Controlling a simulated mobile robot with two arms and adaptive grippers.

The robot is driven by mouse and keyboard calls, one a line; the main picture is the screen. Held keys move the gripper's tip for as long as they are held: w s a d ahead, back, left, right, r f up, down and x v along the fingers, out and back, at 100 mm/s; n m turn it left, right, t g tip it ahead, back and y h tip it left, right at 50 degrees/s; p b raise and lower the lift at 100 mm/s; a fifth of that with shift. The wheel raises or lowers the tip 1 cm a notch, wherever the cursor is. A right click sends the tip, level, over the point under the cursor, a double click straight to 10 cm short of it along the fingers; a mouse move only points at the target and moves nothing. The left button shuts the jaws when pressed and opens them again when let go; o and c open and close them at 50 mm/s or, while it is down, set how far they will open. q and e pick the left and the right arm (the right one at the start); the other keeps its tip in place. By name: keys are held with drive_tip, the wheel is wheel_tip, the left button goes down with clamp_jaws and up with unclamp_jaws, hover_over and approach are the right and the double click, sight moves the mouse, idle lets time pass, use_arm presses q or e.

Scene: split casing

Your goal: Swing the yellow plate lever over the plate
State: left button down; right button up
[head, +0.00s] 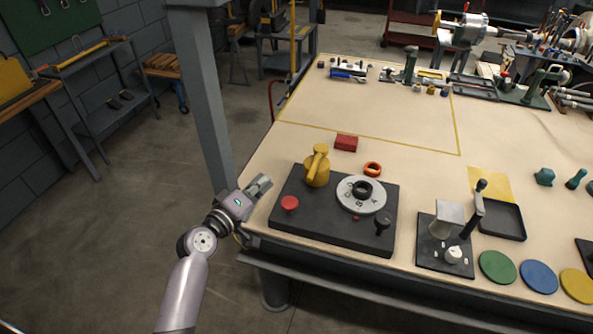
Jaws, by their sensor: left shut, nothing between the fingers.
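The yellow lever (318,164) stands on the left rear part of a dark base plate (325,231) on the workbench. Its handle rises from a thick round yellow hub. A light grey lettered disc (347,200) with a black ring in its middle lies to the right of the lever. My left gripper (265,183) is shut and empty at the bench's left edge, left of the lever and apart from it. My right gripper is not in view.
A red button (289,203) and a small black knob (383,219) stand on the base plate. A red block (346,143) and an orange ring (372,169) lie behind it. A fixture with an upright handle (441,252) stands to the right. A grey post (200,90) rises behind my left arm.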

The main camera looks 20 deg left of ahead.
use_arm(q)
drive_tip(key=p, duration=0.1)
approach(316, 161)
drive_tip(key=w+a+r, duration=0.2)
drive_tip(key=w+a, duration=0.1)
drive_tip(key=a, duration=0.2)
drive_tip(key=d, duration=0.1)
drive_tip(key=d+f, duration=0.1)
drive_tip(key=d, duration=0.1)
drive_tip(key=shift+d+f+p, duration=0.35)
drive_tip(key=shift+d+p, duration=0.05)
